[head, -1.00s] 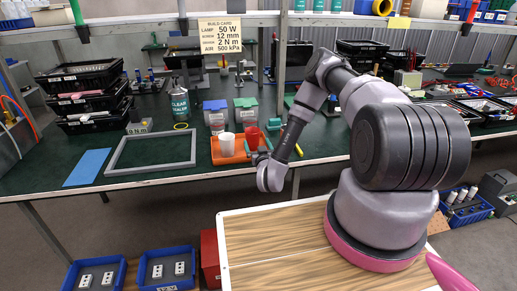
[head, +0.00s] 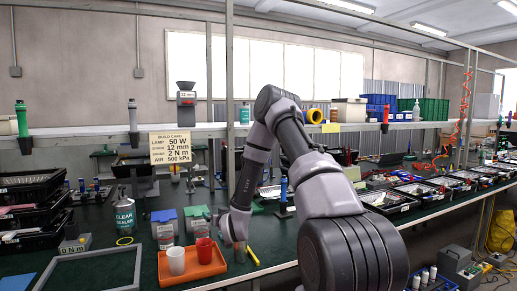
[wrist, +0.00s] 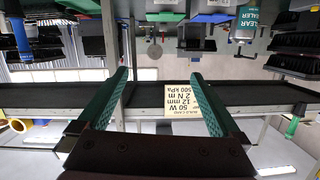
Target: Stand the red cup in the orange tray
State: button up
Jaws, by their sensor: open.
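The red cup (head: 204,251) stands upright in the orange tray (head: 207,273) on the green bench, right of a white cup (head: 176,261) that also stands in the tray. My gripper (head: 226,232) is just right of the red cup in the head view, and its fingers are hard to make out there. In the wrist view my gripper (wrist: 155,92) shows both green-padded fingers wide apart with nothing between them. The wrist picture is upside down and shows neither cup nor the tray.
Black stacked bins (head: 30,205) are at far left. A shelf carries the build card (head: 176,148).

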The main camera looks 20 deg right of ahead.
jog(key=s+d+r+m+g, duration=0.15)
jog(key=s+r, duration=0.35)
jog(key=r, duration=0.7)
jog(key=s+d+r+n+g, duration=0.1)
jog(key=s+r+g, duration=0.25)
jog(key=r, duration=0.75)
jog(key=s+r+m+g, duration=0.1)
jog(key=s+r, duration=0.2)
jog(key=s, duration=0.7)
jog(key=s+r+m+g+y, duration=0.1)
jog(key=s+r, duration=0.2)
jog(key=s, duration=0.7)
jog(key=s+r+m+g, duration=0.1)
jog(key=s+r, duration=0.2)
jog(key=s, duration=0.7)
jog(key=shift+s+a+r+y, duration=0.2)
jog(key=shift+a+r+y, duration=0.1)
jog(key=shift+a+r, duration=0.15)
